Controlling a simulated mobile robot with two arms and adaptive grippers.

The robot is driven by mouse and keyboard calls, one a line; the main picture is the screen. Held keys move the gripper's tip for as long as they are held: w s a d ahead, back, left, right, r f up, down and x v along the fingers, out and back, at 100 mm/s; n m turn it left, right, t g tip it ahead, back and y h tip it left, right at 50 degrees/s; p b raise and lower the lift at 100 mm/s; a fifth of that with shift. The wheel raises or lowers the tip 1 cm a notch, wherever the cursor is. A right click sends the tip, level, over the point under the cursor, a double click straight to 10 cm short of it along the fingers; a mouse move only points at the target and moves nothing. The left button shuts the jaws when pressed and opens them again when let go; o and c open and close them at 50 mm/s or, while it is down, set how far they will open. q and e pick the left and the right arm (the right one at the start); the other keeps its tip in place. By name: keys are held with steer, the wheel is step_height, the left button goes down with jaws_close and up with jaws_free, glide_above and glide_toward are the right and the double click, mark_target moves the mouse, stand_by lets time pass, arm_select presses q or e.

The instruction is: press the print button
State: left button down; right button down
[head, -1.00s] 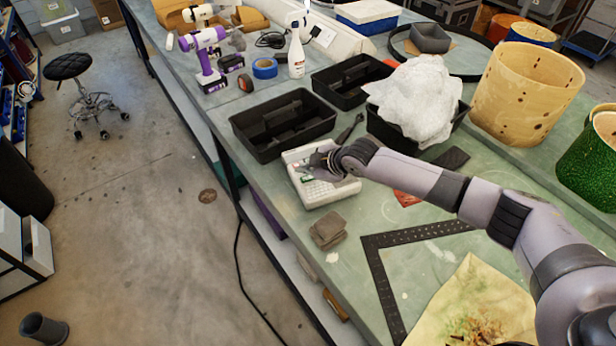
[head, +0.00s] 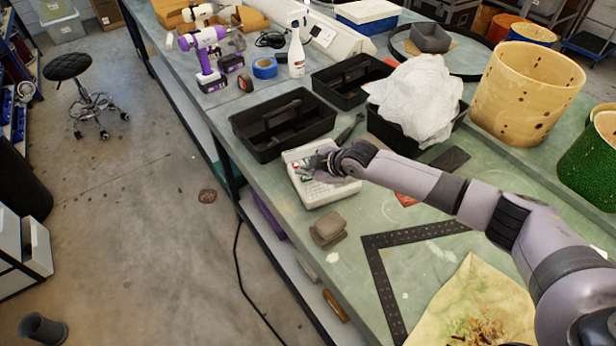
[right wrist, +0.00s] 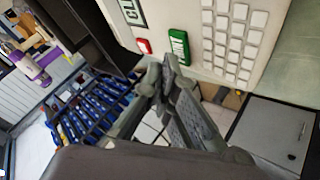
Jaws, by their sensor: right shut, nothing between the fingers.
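A white device with a keypad (head: 320,192) lies on the green bench, left of my right arm. In the right wrist view its face shows a red button (right wrist: 144,46), a larger green button with white lettering (right wrist: 179,47) and rows of white keys (right wrist: 231,38). The lettering is too small to read. My right gripper (head: 320,161) is shut and empty over the device, hiding part of its face. In the right wrist view the fingertips (right wrist: 162,70) appear just below the green button; I cannot tell whether they touch. My left gripper is not in view.
Black trays (head: 283,124) stand behind the device, one with white cloth (head: 415,100). A wooden drum shell (head: 525,92) stands at right. The bench's left edge is close to the device.

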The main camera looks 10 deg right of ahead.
mark_target(306, 180)
steer(key=shift+f+b, duration=0.3)
steer(key=shift+f, duration=0.15)
stand_by(0.4)
steer(key=shift+r, duration=0.15)
steer(key=shift+r+p, duration=0.8)
step_height(306, 180, up, 6)
steer(key=p, duration=0.5)
steer(key=shift+s+f, duration=0.1)
steer(key=shift+f, duration=0.05)
stand_by(0.6)
